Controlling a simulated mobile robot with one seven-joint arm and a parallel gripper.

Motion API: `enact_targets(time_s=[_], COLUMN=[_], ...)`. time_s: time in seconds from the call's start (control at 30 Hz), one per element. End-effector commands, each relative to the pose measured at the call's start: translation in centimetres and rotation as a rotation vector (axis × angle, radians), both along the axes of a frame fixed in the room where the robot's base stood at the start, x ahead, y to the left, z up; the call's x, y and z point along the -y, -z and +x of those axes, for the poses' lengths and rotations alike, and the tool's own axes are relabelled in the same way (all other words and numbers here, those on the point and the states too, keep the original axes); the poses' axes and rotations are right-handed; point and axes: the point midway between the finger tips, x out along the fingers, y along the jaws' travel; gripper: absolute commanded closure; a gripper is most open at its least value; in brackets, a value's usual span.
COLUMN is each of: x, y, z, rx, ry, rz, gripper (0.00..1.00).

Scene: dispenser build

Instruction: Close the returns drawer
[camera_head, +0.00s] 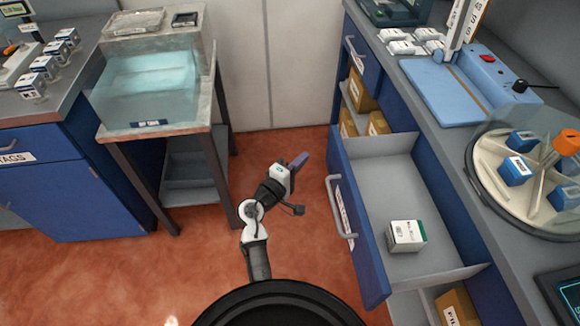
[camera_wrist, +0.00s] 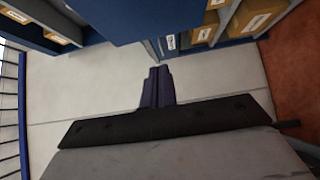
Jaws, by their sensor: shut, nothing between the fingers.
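The returns drawer (camera_head: 356,230) stands pulled out from the blue counter at the right of the head view. It has a blue front with a grey bar handle (camera_head: 341,208) and a grey inside. A white and green box (camera_head: 407,236) stands inside it. My gripper (camera_head: 301,160) is shut and empty, to the left of the drawer front and apart from it, over the open floor. In the wrist view my gripper's fingers (camera_wrist: 157,85) are together with nothing between them. A blue panel shows at the top of that view; I cannot tell whether it is the drawer front.
Shelves with cardboard boxes (camera_head: 377,123) lie beyond the drawer. On the counter are a blue device (camera_head: 440,90) and a round carousel (camera_head: 490,190) under a clear cover. A stand with a clear tank (camera_head: 150,90) is at the left. Red floor between is free.

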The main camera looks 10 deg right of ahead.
Motion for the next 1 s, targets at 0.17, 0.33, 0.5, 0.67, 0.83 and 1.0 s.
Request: enact_targets(time_s=[0.17,0.33,0.5,0.67,0.83,1.0], x=[2.8,4.8,5.6,5.7,5.6,6.0], y=[-0.4,-0.3,-0.1,0.0,0.0,0.0], z=[1.9,1.9,2.0,2.0,2.0,2.4], rx=[-0.001,0.001,0.001,0.001,0.001,0.002], ry=[0.003,0.001,-0.002,-0.002,-0.002,-0.001], rz=[0.000,0.001,0.001,0.001,0.001,0.002], gripper=[1.00,1.00,1.00,1.00,1.00,1.00])
